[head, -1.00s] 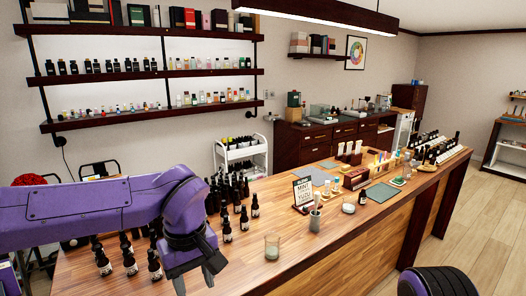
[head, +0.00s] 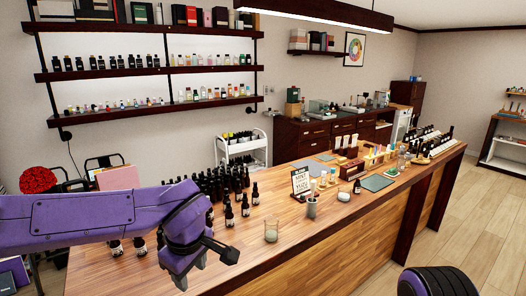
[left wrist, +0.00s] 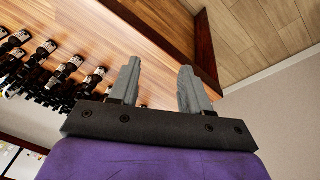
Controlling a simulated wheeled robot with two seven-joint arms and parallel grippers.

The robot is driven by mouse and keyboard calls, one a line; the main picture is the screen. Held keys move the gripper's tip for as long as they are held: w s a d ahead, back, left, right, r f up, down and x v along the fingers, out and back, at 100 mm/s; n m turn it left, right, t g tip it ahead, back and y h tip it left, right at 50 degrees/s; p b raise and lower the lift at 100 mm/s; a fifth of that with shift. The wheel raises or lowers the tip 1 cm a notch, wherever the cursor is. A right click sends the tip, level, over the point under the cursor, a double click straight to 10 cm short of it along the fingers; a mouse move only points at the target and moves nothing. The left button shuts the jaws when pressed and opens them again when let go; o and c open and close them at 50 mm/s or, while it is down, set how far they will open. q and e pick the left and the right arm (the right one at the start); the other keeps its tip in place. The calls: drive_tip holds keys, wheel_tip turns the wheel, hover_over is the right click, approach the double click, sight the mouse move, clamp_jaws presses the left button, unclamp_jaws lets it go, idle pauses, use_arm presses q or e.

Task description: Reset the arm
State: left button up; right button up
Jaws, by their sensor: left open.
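My left gripper (head: 205,268) is at the near left of the wooden counter, at the end of my purple arm. In the left wrist view its two grey fingers (left wrist: 158,85) stand apart with nothing between them. The counter's wood top and dark edge show beyond the fingers. Several dark dropper bottles (head: 230,214) stand on the counter beyond the gripper, and some show at the left of the wrist view (left wrist: 68,68). My arm hides part of the near bottles.
A glass jar (head: 271,230) stands on the counter right of the gripper. A small sign (head: 301,182), a grey cup (head: 311,208) and a wooden rack of vials (head: 350,168) stand farther along. The counter's front strip (head: 330,240) is clear.

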use_arm(q)
drive_tip(key=s+a+f+t+y+b, duration=0.15)
drive_tip(key=a+f, duration=0.25)
drive_tip(key=f, duration=1)
drive_tip(key=s+a+f+t+y+b, duration=0.1)
drive_tip(key=a+f+t+b, duration=0.2)
drive_tip(key=f, duration=1.2)
drive_tip(key=s+a+f+m+g+b, duration=0.2)
drive_tip(key=s+a+f, duration=0.2)
drive_tip(key=s+f, duration=0.5)
drive_tip(key=s+a+f+m+g+b, duration=0.2)
drive_tip(key=s+f, duration=0.7)
drive_tip(key=s, duration=0.7)
drive_tip(key=shift+a+f+m+b, duration=0.3)
drive_tip(key=shift+a+m+b, duration=0.5)
drive_tip(key=shift+a, duration=0.3)
drive_tip(key=shift+h, duration=0.25)
